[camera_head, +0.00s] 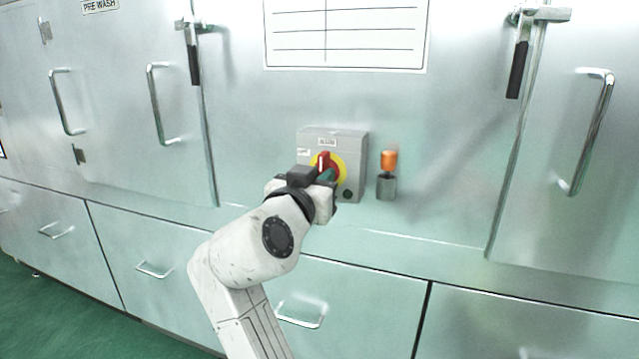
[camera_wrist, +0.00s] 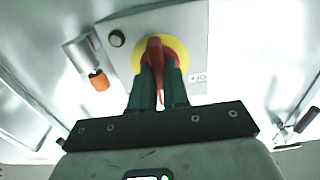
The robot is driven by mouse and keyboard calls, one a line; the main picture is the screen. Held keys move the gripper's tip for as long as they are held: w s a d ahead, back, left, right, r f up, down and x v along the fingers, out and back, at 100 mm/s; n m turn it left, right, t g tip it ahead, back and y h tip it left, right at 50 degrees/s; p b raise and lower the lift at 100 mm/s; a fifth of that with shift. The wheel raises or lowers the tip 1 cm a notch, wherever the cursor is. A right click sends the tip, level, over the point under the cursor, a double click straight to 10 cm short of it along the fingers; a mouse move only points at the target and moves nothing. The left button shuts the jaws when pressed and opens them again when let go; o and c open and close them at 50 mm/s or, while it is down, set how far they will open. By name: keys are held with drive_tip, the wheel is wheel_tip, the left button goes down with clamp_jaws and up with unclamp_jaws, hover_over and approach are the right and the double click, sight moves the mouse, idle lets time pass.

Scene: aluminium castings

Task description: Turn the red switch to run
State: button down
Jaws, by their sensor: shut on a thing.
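The red switch (camera_head: 323,161) sits on a yellow round plate on the front of a grey box (camera_head: 357,147) fixed to the metal cabinet front. In the head view its handle looks near upright. My gripper (camera_head: 326,175) reaches the switch from the front and hides its lower part. In the wrist view the red switch (camera_wrist: 154,50) shows between the two dark green fingers of my gripper (camera_wrist: 157,85), which are shut on its handle. The yellow plate (camera_wrist: 178,49) shows around it. The markings on the box are too small to read.
An orange lamp (camera_head: 389,161) on a grey base stands just right of the box. Cabinet doors with bar handles (camera_head: 590,135) and latches (camera_head: 521,55) lie on both sides. Drawers with handles (camera_head: 300,316) are below. A white chart (camera_head: 345,32) hangs above.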

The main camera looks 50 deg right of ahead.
drive_tip(key=shift+d, duration=0.1)
drive_tip(key=c, duration=1.1)
unclamp_jaws()
drive_tip(key=v, duration=1)
drive_tip(key=shift+s+a+p, duration=0.15)
drive_tip(key=shift+a+p, duration=0.25)
